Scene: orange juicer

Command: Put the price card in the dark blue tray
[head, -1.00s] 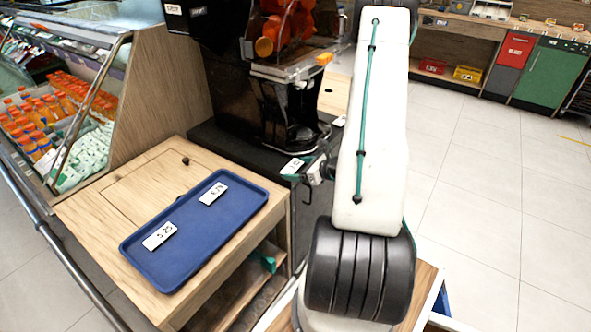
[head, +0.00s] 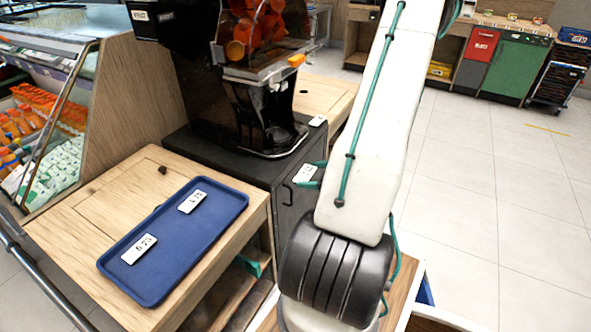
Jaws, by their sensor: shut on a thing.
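The dark blue tray (head: 160,283) lies on the wooden cabinet at the left in the head view. Two white price cards lie in it, one toward the near left (head: 139,249) and one toward the far right (head: 192,202). My gripper (head: 307,174), with teal fingers, is at the centre, right of the tray and in front of the black cabinet. It is shut on a white price card (head: 304,174), held clear of the tray. My white arm link hides part of the gripper's wrist.
The black juicer (head: 262,110) with oranges stands on a black cabinet (head: 235,162) behind the tray. A glass-fronted bottle display (head: 50,140) is at the left. Open tiled floor lies at the right.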

